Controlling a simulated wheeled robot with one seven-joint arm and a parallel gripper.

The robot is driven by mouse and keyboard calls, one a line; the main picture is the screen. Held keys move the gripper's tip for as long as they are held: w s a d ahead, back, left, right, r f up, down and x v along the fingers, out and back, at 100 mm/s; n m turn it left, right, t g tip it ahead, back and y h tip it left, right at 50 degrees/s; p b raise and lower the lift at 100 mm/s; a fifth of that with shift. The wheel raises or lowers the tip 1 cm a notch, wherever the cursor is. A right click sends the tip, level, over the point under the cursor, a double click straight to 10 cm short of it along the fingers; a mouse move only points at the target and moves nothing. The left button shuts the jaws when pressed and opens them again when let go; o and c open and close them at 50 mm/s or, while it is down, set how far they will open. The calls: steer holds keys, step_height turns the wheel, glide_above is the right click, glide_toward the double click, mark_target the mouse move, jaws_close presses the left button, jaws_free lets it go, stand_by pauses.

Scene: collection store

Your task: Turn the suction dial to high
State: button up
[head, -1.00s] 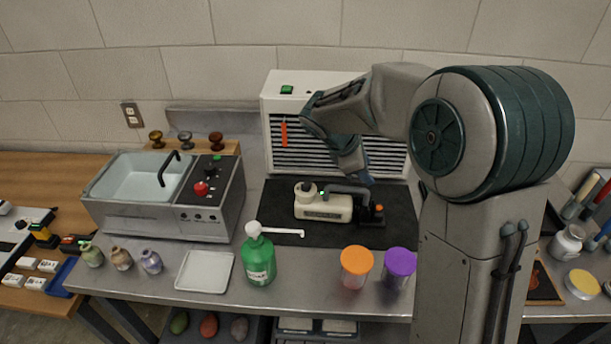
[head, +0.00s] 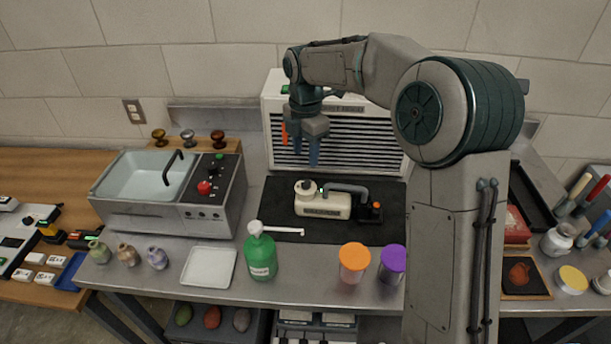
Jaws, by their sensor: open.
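No part is clearly marked as the suction dial. A white louvred unit (head: 390,113) stands at the back against the wall, with an orange strip (head: 284,133) on its left front, partly beside my gripper. A cream machine (head: 323,206) with a green light and a grey hose lies on the black mat (head: 275,225); a small black part with an orange knob (head: 376,206) is at its right end. My gripper (head: 305,152) is open and empty, fingers pointing down, in front of the louvres and above the cream machine. My arm hides part of the louvred unit's top.
A sink unit with a red knob (head: 204,187) stands left. A green pump bottle (head: 261,255), a white tray (head: 208,268), an orange-lidded jar (head: 353,262) and a purple-lidded jar (head: 392,264) stand along the front. Small vases are at the left front.

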mark_target(306, 182)
step_height(306, 182, down, 9)
steer(key=shift+p, duration=0.5)
jaws_close()
